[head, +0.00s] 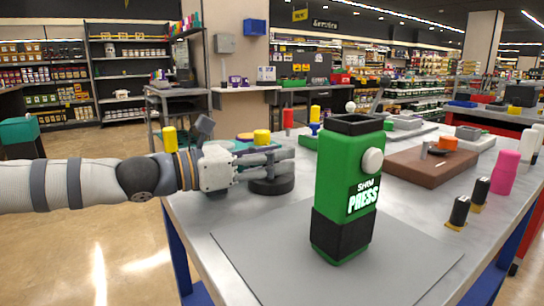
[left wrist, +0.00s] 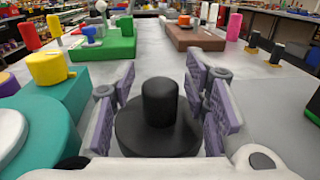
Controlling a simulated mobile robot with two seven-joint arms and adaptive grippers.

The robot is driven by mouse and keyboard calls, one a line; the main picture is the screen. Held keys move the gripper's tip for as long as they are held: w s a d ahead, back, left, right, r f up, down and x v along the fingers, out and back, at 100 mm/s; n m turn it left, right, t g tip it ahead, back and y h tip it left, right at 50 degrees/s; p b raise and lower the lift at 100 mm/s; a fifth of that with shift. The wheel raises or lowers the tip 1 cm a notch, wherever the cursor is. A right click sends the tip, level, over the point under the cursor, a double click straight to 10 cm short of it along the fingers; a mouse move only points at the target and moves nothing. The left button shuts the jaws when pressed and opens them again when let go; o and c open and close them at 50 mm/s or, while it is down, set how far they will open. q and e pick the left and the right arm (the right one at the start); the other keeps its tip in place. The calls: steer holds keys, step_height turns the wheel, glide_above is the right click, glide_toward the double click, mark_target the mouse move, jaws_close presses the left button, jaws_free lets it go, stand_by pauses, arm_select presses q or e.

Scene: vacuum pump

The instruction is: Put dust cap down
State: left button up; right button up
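The black piece that looks like the dust cap, a wide round disc (head: 272,185) with an upright knob, appears to rest on the grey table (head: 215,215). In the left wrist view its knob (left wrist: 160,103) stands between the two purple-padded fingers of my left gripper (left wrist: 162,95). The fingers are spread, with a gap showing on each side of the knob. In the head view my left gripper (head: 284,162) reaches in level from the left, just above the disc, and partly hides the knob. My right gripper is not in view.
A green and black press (head: 345,190) stands upright on a grey mat (head: 235,240), right of my left gripper. A teal fixture (left wrist: 45,130) with a yellow knob (left wrist: 47,69) is close on the left. A brown block (head: 430,166) and black plugs (head: 459,210) lie to the right.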

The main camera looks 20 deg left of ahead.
arm_select(q)
steer(key=shift+r, duration=0.1)
steer(key=shift+s+a+r, duration=0.15)
steer(key=shift+a+r, duration=0.05)
steer(key=p+v, duration=0.2)
steer(key=v, duration=0.1)
steer(key=p+v, duration=0.1)
steer(key=v, duration=0.3)
steer(key=p+v, duration=0.2)
steer(key=v, duration=0.2)
steer(key=shift+s+r+p, duration=0.1)
steer(key=shift+r+p, duration=0.15)
steer(key=shift+p, duration=0.1)
steer(key=shift+s+a+f, duration=0.1)
steer(key=shift+a+f, duration=0.05)
steer(key=shift+f, duration=0.25)
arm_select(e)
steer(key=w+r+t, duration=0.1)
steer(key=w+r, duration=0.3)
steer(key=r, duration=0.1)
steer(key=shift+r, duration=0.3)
